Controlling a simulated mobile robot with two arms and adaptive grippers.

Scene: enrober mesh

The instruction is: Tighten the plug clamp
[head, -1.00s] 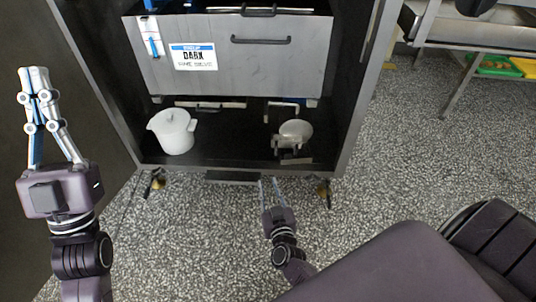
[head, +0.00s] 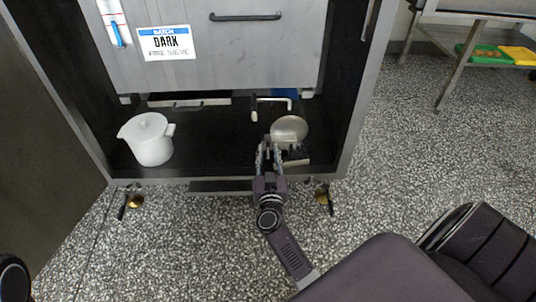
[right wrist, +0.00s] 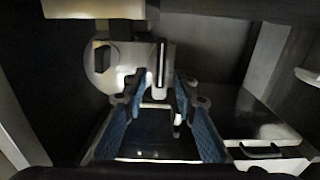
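The plug clamp (head: 289,130) shows as a round metal disc with small fittings, low inside the open cabinet at the right. In the right wrist view its pale round face (right wrist: 102,78) is ahead, with a dark knob and an upright bar. My right gripper (head: 268,146) reaches over the cabinet's front edge, just left of and in front of the disc. Its blue-padded fingers (right wrist: 160,110) stand apart in the right wrist view. A small dark part shows between them near the right finger; I cannot tell whether they touch it. My left gripper is out of view.
A bent pipe handle (head: 272,100) is just above the clamp. The grey drawer front with the DARK label (head: 166,43) overhangs, and cabinet walls bound both sides.

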